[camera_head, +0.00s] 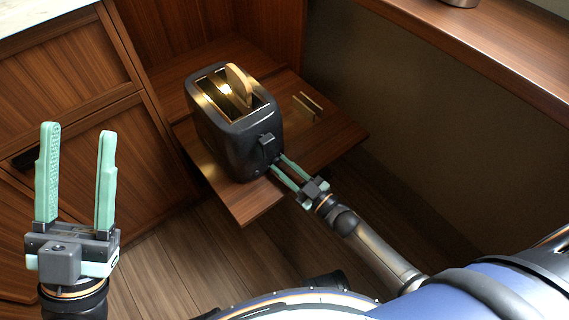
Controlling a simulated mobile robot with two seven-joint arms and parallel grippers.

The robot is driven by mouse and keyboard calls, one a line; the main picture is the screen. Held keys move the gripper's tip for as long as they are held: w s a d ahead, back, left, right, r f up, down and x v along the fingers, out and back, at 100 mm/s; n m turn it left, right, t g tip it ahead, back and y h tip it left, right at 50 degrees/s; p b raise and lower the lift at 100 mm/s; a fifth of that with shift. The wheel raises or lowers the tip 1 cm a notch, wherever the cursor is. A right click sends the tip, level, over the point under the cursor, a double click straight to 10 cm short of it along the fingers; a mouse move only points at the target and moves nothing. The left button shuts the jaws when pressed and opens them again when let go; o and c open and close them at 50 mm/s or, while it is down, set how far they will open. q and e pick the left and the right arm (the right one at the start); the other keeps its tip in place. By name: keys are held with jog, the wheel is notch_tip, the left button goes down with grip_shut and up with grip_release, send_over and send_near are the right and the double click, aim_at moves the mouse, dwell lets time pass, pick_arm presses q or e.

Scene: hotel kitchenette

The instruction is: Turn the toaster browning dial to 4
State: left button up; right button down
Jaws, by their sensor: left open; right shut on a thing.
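A black toaster (228,140) with a brass-coloured top stands on a wooden shelf. A black lever (267,147) shows on the toaster's near end. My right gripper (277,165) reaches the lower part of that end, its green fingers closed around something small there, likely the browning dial. The fingers and the angle hide the dial and its markings, so its setting cannot be read. My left gripper (76,178) is open and empty, with its fingers pointing up, well to the left of the toaster.
The wooden shelf (340,146) has a brass handle-like piece (307,105) to the right of the toaster. Wooden cabinet fronts (70,65) stand on the left, behind my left gripper. A wooden ledge (500,55) runs along the upper right. Bare floor (165,270) lies below.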

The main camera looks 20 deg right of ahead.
jog(key=m, duration=0.4)
jog(key=shift+p, duration=0.4)
pick_arm(q)
jog(key=shift+s+r+h, duration=0.1)
jog(key=shift+r+h, duration=0.2)
jog(key=shift+r, duration=0.25)
pick_arm(e)
jog(key=shift+m, duration=0.3)
pick_arm(q)
jog(key=shift+a+r, duration=0.1)
pick_arm(e)
jog(key=shift+t, duration=0.3)
jog(key=c, duration=0.7)
grip_release()
jog(key=shift+o, duration=0.2)
pick_arm(q)
notch_tip(320, 180, up, 3)
jog(key=p, duration=0.2)
jog(key=shift+a+f+m+p, duration=0.2)
jog(key=shift+m+p, duration=0.1)
jog(key=shift+m, duration=0.1)
pick_arm(e)
jog(key=v, duration=1.2)
jog(key=shift+s, duration=0.35)
pick_arm(q)
jog(key=shift+d+f, duration=0.1)
jog(key=shift+d, duration=0.05)
